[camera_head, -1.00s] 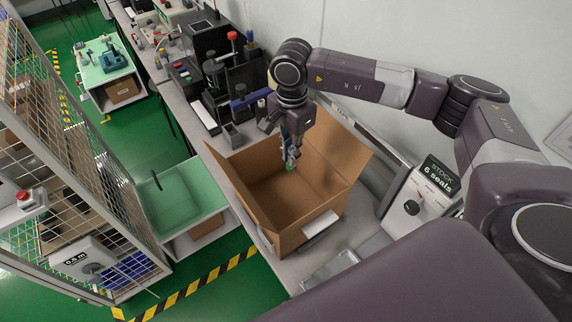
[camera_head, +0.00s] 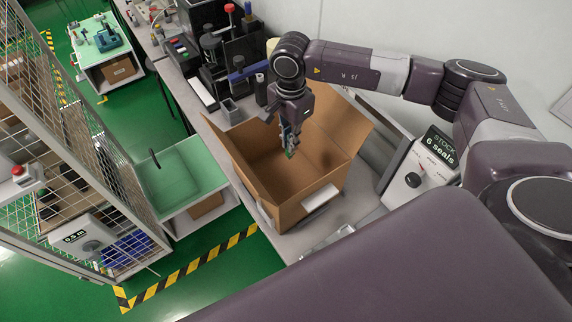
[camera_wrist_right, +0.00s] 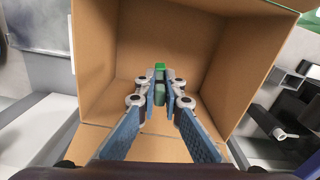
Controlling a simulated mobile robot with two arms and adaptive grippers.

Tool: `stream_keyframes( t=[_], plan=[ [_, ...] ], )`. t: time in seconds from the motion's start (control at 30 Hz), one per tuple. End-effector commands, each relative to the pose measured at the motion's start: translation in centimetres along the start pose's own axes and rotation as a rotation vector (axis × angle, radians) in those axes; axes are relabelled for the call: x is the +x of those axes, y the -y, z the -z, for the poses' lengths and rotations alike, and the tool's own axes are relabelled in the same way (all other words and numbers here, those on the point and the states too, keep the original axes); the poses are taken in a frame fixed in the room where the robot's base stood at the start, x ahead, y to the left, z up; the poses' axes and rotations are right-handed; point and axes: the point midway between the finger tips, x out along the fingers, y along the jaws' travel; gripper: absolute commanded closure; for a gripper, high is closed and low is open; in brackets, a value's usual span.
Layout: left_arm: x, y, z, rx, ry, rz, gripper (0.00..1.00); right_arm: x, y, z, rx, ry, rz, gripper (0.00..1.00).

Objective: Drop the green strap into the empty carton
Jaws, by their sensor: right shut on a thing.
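The open cardboard carton (camera_head: 318,199) stands on the grey bench with its flaps up, and its inside looks empty. It also fills the middle of the right wrist view (camera_wrist_right: 209,43). My right gripper (camera_head: 290,150) points down into the carton's opening. In the right wrist view my right gripper (camera_wrist_right: 159,88) is shut on the green strap (camera_wrist_right: 160,67), which shows as a small green piece at and between the fingertips. In the head view only a bit of green strap (camera_head: 290,154) shows at the fingertips. My left gripper is not in view.
A white device labelled "STOCK 6 seals" (camera_head: 412,180) stands right of the carton. Black testers and tools (camera_head: 225,70) crowd the bench behind it. A wire mesh cage (camera_head: 70,130) and a green-topped table (camera_head: 180,185) stand to the left.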

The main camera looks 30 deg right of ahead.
Motion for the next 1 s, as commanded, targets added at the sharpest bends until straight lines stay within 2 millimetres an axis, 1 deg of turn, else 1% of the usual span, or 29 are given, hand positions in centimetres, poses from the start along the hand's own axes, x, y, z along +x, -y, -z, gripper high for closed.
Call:
stream_keyframes(
  t=[0.03,0.2,0.47,0.57,0.67,0.9,1.0],
  plan=[
    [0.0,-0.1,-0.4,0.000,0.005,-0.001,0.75,0.0,0.0,0.0,0.000,0.000,0.000,0.89],
    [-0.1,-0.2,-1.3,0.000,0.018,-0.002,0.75,0.0,0.0,0.0,0.000,0.000,0.000,0.72],
    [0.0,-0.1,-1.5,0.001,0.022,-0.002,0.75,-0.1,0.0,0.0,0.000,0.000,0.000,0.72],
    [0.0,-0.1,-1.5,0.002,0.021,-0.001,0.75,-0.7,0.1,0.0,0.000,0.000,0.001,0.72],
    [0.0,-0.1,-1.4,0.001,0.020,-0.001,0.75,-2.1,0.1,0.0,-0.001,0.001,0.004,0.72],
    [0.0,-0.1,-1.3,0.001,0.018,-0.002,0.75,-7.2,0.1,0.0,0.000,0.000,0.004,0.72],
    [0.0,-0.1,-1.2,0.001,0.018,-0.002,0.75,-9.1,0.1,0.0,0.000,0.000,0.003,0.72]
  ],
)
